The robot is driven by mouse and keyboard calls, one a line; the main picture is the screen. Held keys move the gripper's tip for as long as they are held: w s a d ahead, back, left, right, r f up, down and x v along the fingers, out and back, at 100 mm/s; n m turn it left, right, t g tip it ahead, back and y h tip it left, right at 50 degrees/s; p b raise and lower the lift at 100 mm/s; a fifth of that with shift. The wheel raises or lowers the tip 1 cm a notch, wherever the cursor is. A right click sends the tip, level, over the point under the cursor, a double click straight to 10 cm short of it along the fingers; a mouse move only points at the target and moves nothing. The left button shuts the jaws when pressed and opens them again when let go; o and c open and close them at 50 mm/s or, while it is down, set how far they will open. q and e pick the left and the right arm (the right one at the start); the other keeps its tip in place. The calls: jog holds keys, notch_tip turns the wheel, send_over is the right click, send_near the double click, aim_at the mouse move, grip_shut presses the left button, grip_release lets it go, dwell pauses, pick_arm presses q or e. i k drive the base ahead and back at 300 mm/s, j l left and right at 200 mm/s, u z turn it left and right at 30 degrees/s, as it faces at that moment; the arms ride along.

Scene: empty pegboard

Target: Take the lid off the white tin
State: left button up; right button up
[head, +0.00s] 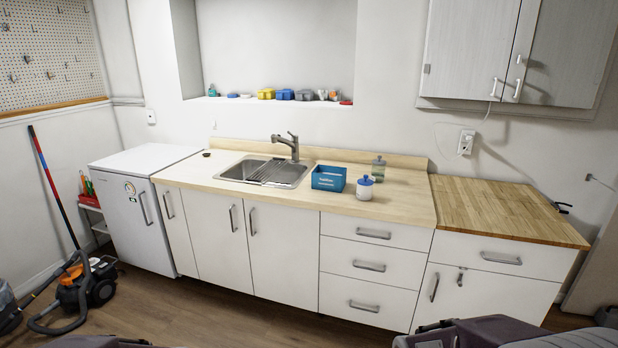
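The white tin (364,191) stands upright on the light wood counter, right of the sink. Its blue lid (366,180) with a small knob sits on top of it. Parts of my own arms show along the bottom edge of the head view, well away from the tin. Neither gripper's fingers can be made out in the view.
A blue open box (328,178) stands close left of the tin. A glass jar (379,168) stands just behind it. The sink (263,173) with its faucet lies further left. The counter (400,207) is clear in front and to the right of the tin.

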aim_at(364, 180)
jog(key=i+j+z, duration=0.1)
jog(key=i+z, duration=0.2)
jog(key=i, duration=0.15)
jog(key=i+j+z, duration=0.15)
jog(key=i+z, duration=0.15)
jog(key=i, duration=0.15)
jog(key=i+j+z, duration=0.3)
jog(key=i, duration=0.15)
